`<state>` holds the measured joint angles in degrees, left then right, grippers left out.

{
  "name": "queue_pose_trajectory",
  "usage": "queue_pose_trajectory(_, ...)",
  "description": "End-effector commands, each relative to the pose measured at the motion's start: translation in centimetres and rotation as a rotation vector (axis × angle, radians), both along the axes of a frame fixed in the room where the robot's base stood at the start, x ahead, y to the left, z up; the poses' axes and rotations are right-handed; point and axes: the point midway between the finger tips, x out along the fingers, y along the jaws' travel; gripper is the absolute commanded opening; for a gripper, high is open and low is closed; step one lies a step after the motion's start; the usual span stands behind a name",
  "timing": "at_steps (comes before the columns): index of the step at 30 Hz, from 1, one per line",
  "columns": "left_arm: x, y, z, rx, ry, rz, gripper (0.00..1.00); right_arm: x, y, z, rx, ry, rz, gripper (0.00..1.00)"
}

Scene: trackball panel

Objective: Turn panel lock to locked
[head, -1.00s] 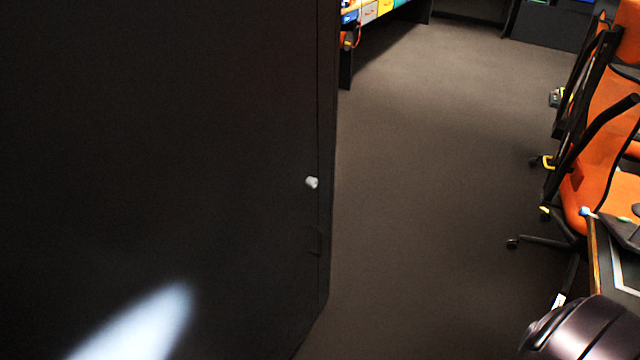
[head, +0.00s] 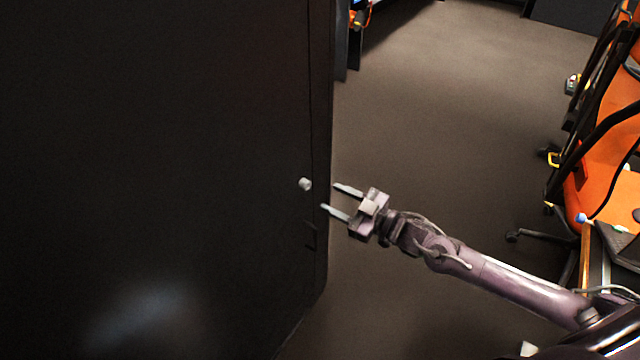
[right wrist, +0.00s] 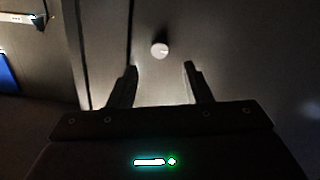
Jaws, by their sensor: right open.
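The panel lock is a small white knob (head: 305,184) on a tall dark panel (head: 160,150), near the panel's right edge. It also shows in the right wrist view as a round pale knob (right wrist: 159,50) with a small mark on its face. My right gripper (head: 334,196) is open and empty, just to the right of the knob, with its fingers pointing toward it. In the right wrist view the knob lies beyond the fingertips (right wrist: 160,68), between their lines and apart from both. My left gripper is not in view.
Grey floor (head: 450,130) lies open right of the panel. Orange chairs (head: 610,150) and a desk edge (head: 588,250) stand at the right. A shelf or desk (head: 355,40) stands behind the panel's far edge.

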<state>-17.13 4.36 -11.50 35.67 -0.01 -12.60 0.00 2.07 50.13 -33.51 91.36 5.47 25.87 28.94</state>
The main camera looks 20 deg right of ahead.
Motion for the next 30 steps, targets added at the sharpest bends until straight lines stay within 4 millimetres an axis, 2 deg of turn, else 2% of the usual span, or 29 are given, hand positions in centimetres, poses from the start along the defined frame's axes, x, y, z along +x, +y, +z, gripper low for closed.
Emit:
queue_pose_trajectory(6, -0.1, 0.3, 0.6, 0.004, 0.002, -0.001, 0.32, 2.9, 2.2, 0.2, 0.002, -0.002, -0.003, 0.45)
queue_pose_trajectory(12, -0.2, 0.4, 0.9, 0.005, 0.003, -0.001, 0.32, 4.9, 3.7, 0.1, 0.000, -0.001, -0.004, 0.45)
queue_pose_trajectory(23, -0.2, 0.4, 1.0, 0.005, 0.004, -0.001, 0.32, 5.3, 4.0, -0.1, -0.003, 0.000, -0.004, 0.45)
queue_pose_trajectory(30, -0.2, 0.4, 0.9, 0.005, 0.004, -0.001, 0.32, 5.3, 4.0, -0.1, -0.003, 0.000, -0.005, 0.15)
